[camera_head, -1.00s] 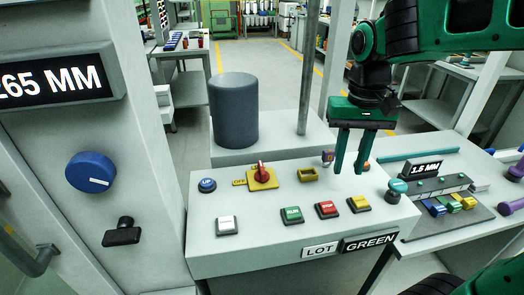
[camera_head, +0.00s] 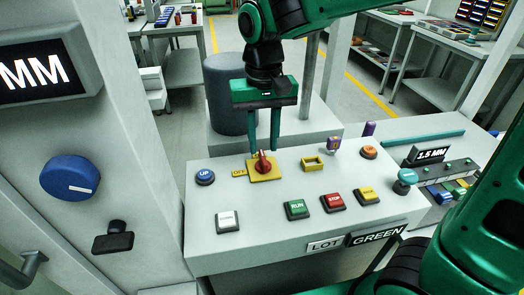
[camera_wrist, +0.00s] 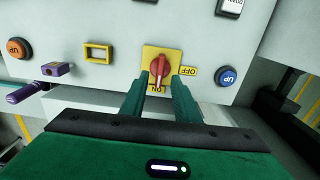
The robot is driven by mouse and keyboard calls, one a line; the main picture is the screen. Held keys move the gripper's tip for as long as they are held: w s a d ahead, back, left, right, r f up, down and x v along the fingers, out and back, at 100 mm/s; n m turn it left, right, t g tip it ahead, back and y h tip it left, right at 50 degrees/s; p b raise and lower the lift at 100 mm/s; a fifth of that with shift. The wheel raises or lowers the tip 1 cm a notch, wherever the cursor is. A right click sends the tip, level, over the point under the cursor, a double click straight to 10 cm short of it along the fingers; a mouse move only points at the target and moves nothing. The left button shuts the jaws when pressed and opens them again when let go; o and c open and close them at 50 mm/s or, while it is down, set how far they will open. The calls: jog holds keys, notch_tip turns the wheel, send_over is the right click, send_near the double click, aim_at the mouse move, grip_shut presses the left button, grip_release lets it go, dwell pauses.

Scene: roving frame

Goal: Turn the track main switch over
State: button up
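The main switch is a red rotary handle (camera_head: 262,163) on a yellow plate (camera_head: 267,175) on the sloped control panel (camera_head: 230,250). In the wrist view the red handle (camera_wrist: 160,68) points toward the ON label, and an OFF label (camera_wrist: 188,71) sits to one side. My gripper (camera_head: 263,150) points down just behind the switch in the head view. In the wrist view its two green fingers (camera_wrist: 157,82) are apart, one on each side of the handle's lower end. I cannot tell whether they touch it.
The panel also carries a blue UP button (camera_head: 205,177), a white button (camera_head: 228,221), a green RUN button (camera_head: 297,209), a red STOP button (camera_head: 333,202), a yellow button (camera_head: 366,195) and a yellow frame (camera_head: 312,163). A dark cylinder (camera_head: 226,95) stands behind my gripper.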

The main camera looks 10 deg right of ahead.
aim_at(263, 156)
jog(key=shift+f, duration=1.95)
jog(key=shift+c, duration=0.3)
grip_shut()
